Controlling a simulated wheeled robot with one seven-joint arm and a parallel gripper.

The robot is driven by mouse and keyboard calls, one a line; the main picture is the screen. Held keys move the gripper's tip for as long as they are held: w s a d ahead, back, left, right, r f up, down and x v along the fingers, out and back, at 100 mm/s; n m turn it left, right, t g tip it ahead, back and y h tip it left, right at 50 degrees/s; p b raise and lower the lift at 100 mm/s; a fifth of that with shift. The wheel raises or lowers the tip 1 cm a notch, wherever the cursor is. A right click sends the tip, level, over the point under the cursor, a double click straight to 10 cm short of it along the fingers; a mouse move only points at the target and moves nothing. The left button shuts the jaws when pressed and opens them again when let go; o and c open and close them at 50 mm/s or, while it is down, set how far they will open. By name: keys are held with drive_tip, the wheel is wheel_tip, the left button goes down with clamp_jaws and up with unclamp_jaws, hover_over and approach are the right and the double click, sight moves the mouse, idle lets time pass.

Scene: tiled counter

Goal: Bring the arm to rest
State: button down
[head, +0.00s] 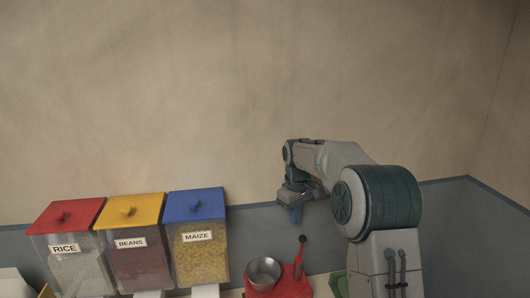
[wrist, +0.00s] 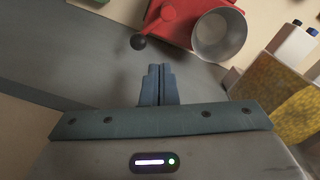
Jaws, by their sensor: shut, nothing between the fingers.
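My gripper (wrist: 158,70) shows in the wrist view with its two blue-grey fingers pressed together and nothing between them. In the head view my gripper (head: 294,214) hangs from the raised, bent arm, in front of the blue-grey lower wall band and above the back of the counter. It is small there, but it appears clear of every object. It is to the right of the maize bin and above the red device with the metal bowl.
Bins of rice (head: 75,262), beans (head: 132,258) and maize (head: 199,252) stand at the left. The red device (head: 288,284) with a metal bowl (head: 263,272) and black-knobbed lever sits below my gripper. A green object (head: 338,284) lies beside it. The wall above is bare.

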drive_tip(key=s+d+r+m+t+b, duration=0.1)
drive_tip(key=s+d+r+m+b, duration=0.15)
drive_tip(key=s, duration=1.05)
drive_tip(key=s+d+r+m+t+b, duration=0.1)
drive_tip(key=s+d+m+t+b, duration=0.15)
drive_tip(key=s, duration=1.05)
drive_tip(key=s+d+f+m, duration=0.1)
drive_tip(key=s+f, duration=0.3)
drive_tip(key=s, duration=0.5)
drive_tip(key=shift+s+f+m+b, duration=0.2)
drive_tip(key=shift+f+m+b, duration=0.2)
drive_tip(key=shift+m, duration=0.5)
drive_tip(key=shift+d, duration=0.1)
